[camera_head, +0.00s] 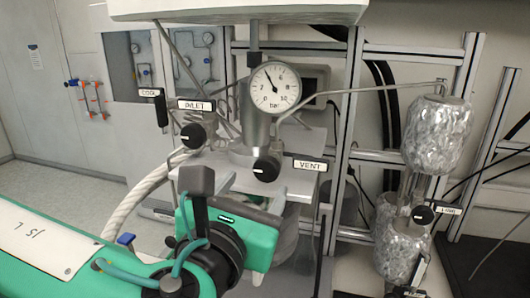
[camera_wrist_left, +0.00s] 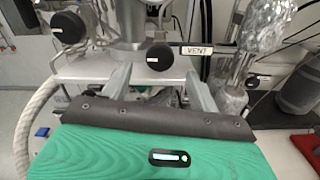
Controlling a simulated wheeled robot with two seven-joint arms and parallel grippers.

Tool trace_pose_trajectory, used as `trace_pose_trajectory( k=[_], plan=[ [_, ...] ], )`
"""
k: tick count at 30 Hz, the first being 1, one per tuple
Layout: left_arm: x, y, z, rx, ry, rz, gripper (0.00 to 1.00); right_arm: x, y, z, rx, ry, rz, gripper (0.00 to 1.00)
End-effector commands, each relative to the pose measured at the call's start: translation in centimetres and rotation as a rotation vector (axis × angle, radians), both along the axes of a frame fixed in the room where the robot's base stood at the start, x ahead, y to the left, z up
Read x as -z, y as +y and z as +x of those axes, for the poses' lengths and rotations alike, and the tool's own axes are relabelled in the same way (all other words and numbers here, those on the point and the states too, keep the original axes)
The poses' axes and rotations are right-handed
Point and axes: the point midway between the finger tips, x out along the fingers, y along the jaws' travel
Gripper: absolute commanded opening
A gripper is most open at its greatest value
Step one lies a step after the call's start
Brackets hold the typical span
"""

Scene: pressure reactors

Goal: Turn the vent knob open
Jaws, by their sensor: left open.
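The black vent knob (camera_head: 266,168) sits at the front of the reactor head, just left of the white VENT label (camera_head: 310,165). A small white mark shows on its face. In the left wrist view, the vent knob (camera_wrist_left: 160,57) lies beyond the fingertips, between them from side to side, with the VENT label (camera_wrist_left: 196,50) to its right. My left gripper (camera_head: 252,192) is open and empty, just below and in front of the knob. Its two grey fingers also show in the left wrist view (camera_wrist_left: 157,82), apart from the knob. My right gripper is not in view.
The INLET knob (camera_head: 193,135) and COOL label (camera_head: 149,92) are to the left. A pressure gauge (camera_head: 275,87) stands above the vent knob. A thin pipe runs right to foil-wrapped vessels (camera_head: 436,133). Metal frame posts (camera_head: 349,120) stand behind. A white hose (camera_head: 140,195) hangs at left.

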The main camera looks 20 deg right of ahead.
Motion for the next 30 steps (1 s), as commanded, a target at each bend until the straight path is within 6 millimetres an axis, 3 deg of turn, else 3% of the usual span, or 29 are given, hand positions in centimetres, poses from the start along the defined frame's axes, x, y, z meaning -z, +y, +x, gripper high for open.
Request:
trace_pose_trajectory(
  k=[1,9,23,30],
  plan=[
    [-0.5,-0.6,1.0,-0.002,0.003,0.001,0.61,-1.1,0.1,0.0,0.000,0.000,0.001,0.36],
    [-0.3,-3.1,4.6,0.000,0.000,0.001,0.61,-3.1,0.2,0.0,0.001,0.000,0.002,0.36],
    [0.0,-3.8,5.6,0.001,0.000,0.000,0.61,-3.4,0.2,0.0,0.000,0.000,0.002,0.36],
    [0.0,-3.8,5.6,0.001,-0.001,0.000,0.17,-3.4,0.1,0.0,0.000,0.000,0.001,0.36]
  ],
)
